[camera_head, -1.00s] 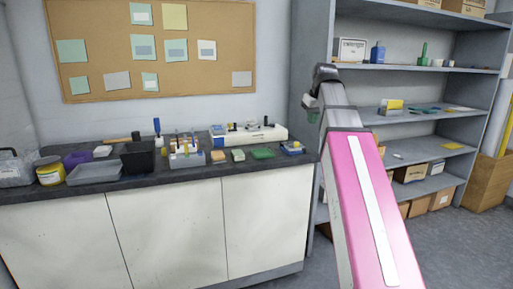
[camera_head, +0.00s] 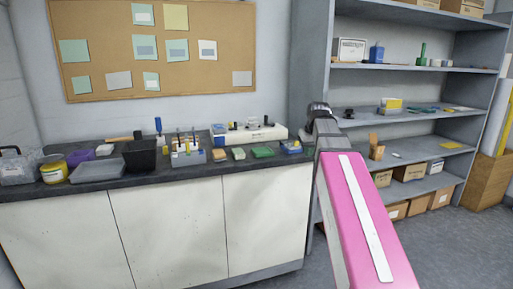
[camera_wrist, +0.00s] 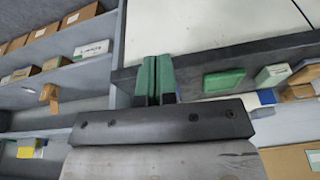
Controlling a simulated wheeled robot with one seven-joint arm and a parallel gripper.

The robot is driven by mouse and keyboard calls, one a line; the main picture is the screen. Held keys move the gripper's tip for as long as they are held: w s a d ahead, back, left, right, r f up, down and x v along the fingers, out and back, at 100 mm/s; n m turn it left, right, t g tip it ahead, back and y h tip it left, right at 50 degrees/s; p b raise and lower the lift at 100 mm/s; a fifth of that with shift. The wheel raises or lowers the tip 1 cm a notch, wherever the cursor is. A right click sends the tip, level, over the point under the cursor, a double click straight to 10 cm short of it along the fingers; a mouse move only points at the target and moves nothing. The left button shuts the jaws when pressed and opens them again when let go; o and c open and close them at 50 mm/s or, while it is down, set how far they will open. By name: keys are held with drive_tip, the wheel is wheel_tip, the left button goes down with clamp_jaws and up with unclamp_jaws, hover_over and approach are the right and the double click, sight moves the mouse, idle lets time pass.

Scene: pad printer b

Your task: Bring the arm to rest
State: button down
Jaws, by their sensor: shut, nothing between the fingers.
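My arm (camera_head: 360,215), pink with a white stripe, reaches up from the bottom right in the head view. Its grey wrist end (camera_head: 322,120) stands in front of the gap between the counter's right end and the shelf unit. My gripper (camera_wrist: 157,62) shows in the wrist view with its two green fingers together and nothing between them. In the head view the fingers are hidden behind the wrist. The gripper appears close to the counter edge in the wrist view, but I cannot tell the distance.
The shelf unit (camera_head: 420,68) with boxes stands at the right. Grey floor (camera_head: 455,245) is clear at lower right.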

drive_tip(key=s+f+m+g, duration=0.1)
drive_tip(key=s+f, duration=0.4)
drive_tip(key=f, duration=0.7)
drive_tip(key=s+a+f+g, duration=0.1)
drive_tip(key=s+f, duration=0.4)
drive_tip(key=f, duration=0.8)
drive_tip(key=s+f+m+h, duration=0.1)
drive_tip(key=s+f, duration=0.4)
drive_tip(key=f, duration=0.7)
drive_tip(key=shift+a+f+m+g, duration=0.3)
drive_tip(key=shift+a+f+g, duration=0.05)
drive_tip(key=shift+g, duration=0.05)
